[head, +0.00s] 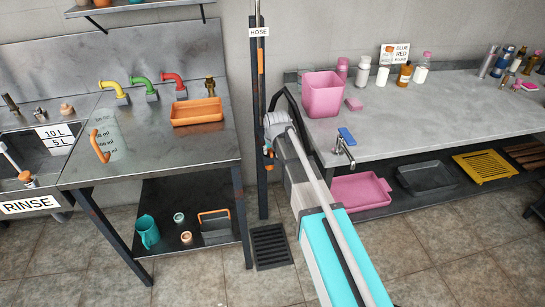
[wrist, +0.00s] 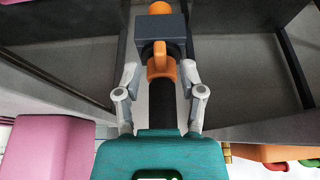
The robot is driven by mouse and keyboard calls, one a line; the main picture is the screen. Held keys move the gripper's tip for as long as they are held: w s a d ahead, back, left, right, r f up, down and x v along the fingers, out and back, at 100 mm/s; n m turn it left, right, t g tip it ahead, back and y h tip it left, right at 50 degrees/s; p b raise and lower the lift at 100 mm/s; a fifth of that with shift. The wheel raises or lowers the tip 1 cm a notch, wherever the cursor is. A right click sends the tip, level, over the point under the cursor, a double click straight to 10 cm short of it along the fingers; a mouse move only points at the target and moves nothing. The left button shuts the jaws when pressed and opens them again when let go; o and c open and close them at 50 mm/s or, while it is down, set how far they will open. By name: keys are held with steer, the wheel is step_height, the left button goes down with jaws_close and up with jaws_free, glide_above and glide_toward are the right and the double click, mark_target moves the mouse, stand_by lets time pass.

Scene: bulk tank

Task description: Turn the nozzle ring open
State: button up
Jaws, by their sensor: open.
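The hose nozzle shows in the wrist view as a black tube (wrist: 163,104) running up the middle to a dark grey block (wrist: 176,30). An orange ring with a raised tab (wrist: 160,62) sits around the tube just below the block. I take it to be the nozzle ring. My gripper (wrist: 160,72) is open, with one grey finger on each side of the tube and visible gaps to it. The fingertips are about level with the ring. In the head view, orange parts of the nozzle (head: 268,157) show beside the post; my arm hides most of my gripper there.
A dark post with a HOSE sign (head: 259,32) stands between the steel table (head: 160,160) and the grey counter (head: 420,120). A pink bucket (head: 322,95) and a blue-topped tap (head: 346,138) are close to my arm. A floor drain (head: 270,247) lies below.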

steer(key=shift+b+x, duration=0.65)
steer(key=shift+x, duration=0.35)
jaws_close()
steer(key=shift+d, duration=0.1)
